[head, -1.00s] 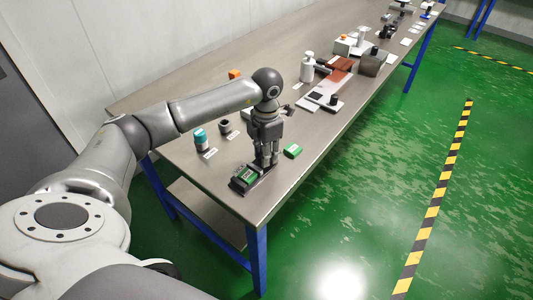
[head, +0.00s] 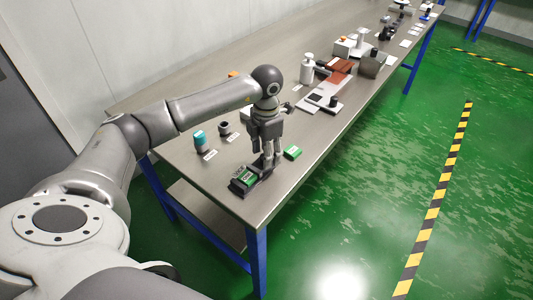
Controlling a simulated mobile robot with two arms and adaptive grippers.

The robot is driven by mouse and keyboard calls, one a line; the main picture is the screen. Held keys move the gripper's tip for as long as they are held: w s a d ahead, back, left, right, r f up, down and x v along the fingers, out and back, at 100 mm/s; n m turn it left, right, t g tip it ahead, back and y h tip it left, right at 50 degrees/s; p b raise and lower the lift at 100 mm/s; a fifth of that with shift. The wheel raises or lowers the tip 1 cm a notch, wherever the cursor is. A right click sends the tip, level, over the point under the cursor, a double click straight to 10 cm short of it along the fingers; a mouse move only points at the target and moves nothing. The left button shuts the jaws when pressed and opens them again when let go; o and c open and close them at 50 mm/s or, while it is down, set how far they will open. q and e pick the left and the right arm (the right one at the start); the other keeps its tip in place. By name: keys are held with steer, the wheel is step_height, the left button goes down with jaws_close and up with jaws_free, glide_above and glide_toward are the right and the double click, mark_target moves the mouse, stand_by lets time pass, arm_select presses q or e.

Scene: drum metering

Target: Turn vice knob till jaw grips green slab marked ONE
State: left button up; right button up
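The small dark vice (head: 236,188) sits near the front corner of the table. A green slab with a white label (head: 246,178) is in it; the lettering is too small to read with certainty, and I cannot tell whether the jaw touches it. A second green slab (head: 292,152) lies flat to the right of the vice. My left gripper (head: 267,166) points down at the vice's far end, its fingers at the place where the knob would be. The fingers hide the knob, and their grip is unclear. My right gripper is not in view.
A teal-topped container (head: 200,142) and a small dark cup (head: 224,128) stand left of the gripper with labels. A white bottle (head: 307,68), a grey device (head: 320,99) and other items stand farther along the table (head: 310,165). The table's front edge is close to the vice.

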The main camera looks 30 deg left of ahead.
arm_select(q)
step_height(320, 180, up, 11)
stand_by(0.3)
